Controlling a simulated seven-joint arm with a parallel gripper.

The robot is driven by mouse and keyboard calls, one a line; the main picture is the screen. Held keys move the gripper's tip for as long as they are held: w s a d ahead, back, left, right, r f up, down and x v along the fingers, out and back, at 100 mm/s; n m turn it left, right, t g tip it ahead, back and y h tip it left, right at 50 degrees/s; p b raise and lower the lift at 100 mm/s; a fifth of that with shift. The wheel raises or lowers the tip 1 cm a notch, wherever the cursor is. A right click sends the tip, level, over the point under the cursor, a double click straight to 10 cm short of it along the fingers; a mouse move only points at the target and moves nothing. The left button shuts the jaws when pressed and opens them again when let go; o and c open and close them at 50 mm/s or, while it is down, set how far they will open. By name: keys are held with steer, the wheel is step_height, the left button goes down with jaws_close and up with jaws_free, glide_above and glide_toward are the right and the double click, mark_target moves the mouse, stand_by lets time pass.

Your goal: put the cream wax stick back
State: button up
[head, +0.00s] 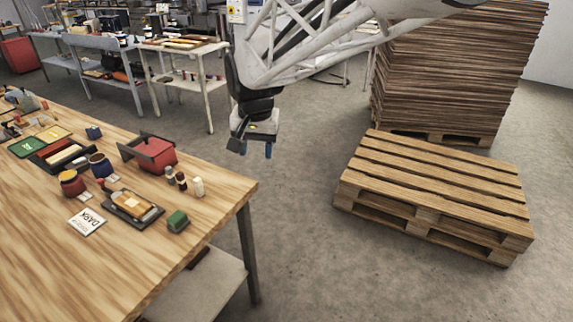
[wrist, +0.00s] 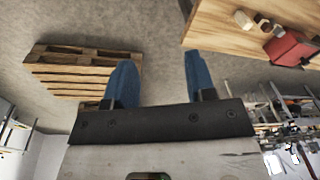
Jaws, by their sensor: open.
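A short cream stick (head: 198,187) stands upright near the right edge of the wooden table in the head view. It is the nearest to that edge in a short row with dark brown sticks (head: 176,179). The cream stick also shows in the wrist view (wrist: 244,19), at the table's edge. My gripper (head: 256,149) hangs above the floor, past the table's right edge and apart from the sticks. Its blue fingers (wrist: 160,75) are spread with nothing between them.
On the table (head: 205,240) are a red box (head: 158,155) with dark sides, a dark tray (head: 113,208) holding an amber piece, a green block (head: 177,221), a "DARK" card (head: 86,222) and jars (head: 72,184). A wooden pallet (head: 435,190) lies on the floor at right.

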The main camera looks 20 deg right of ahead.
steer(key=s+d+f+n, duration=0.1)
steer(key=s+d, duration=0.3)
steer(key=s, duration=0.8)
steer(key=s+d+n+t, duration=0.1)
steer(key=s+d+n, duration=0.2)
steer(key=s, duration=0.9)
steer(key=shift+d+f, duration=0.35)
steer(key=shift+d, duration=0.1)
steer(key=shift+c, duration=0.3)
